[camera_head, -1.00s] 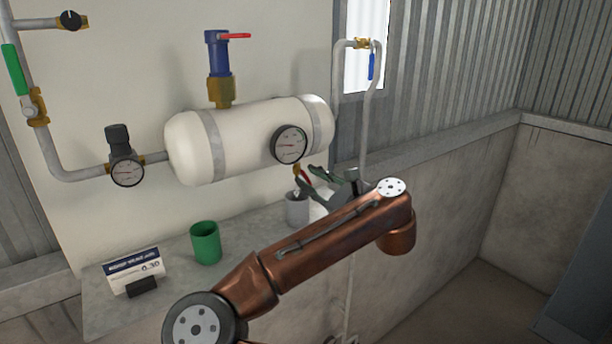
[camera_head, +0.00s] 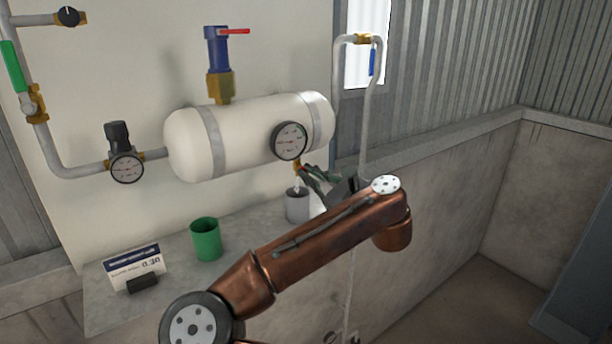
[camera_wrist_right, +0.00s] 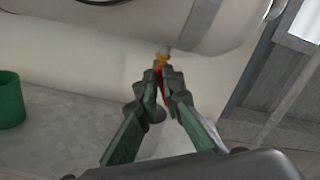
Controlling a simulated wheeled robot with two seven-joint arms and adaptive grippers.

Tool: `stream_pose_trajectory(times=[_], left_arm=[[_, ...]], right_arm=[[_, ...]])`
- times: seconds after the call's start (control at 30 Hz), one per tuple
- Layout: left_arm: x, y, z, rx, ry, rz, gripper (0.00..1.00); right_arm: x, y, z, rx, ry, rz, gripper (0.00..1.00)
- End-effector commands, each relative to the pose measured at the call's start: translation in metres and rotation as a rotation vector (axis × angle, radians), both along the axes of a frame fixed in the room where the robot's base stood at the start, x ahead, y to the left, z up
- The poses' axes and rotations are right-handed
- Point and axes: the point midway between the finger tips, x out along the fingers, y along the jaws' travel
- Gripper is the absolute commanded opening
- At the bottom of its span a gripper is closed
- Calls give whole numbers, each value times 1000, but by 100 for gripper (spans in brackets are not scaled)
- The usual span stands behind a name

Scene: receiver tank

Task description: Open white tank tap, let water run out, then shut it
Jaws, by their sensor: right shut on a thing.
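The white tank (camera_head: 245,138) is fixed along the wall. Its small brass tap (camera_head: 297,166) hangs below the right part of the tank and shows in the wrist view (camera_wrist_right: 161,60), with a red handle (camera_wrist_right: 159,79). My right gripper (camera_head: 306,171) is shut on the red handle, its fingers on both sides in the wrist view (camera_wrist_right: 165,84). A grey cup (camera_head: 297,207) stands on the shelf under the tap. A pale streak shows between tap and cup; I cannot tell for sure that it is water. My left gripper is out of view.
A green cup (camera_head: 206,240) and a small sign (camera_head: 134,266) stand on the grey shelf (camera_head: 175,262). A pressure gauge (camera_head: 289,141) sits on the tank just above the tap. A vertical pipe (camera_head: 366,120) runs down right of the tank.

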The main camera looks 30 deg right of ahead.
Motion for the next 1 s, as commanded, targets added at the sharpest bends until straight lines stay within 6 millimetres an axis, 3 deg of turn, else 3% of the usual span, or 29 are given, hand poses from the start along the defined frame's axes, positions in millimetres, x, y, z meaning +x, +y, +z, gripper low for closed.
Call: stream_pose_trajectory(times=[0.03,0.47,1.0], left_arm=[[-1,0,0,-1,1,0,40],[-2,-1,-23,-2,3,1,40],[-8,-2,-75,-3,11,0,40]], right_arm=[[2,8,-1,-7,5,24,0],[3,1,-7,-146,-1,25,0],[3,0,-8,-635,-32,21,0]])
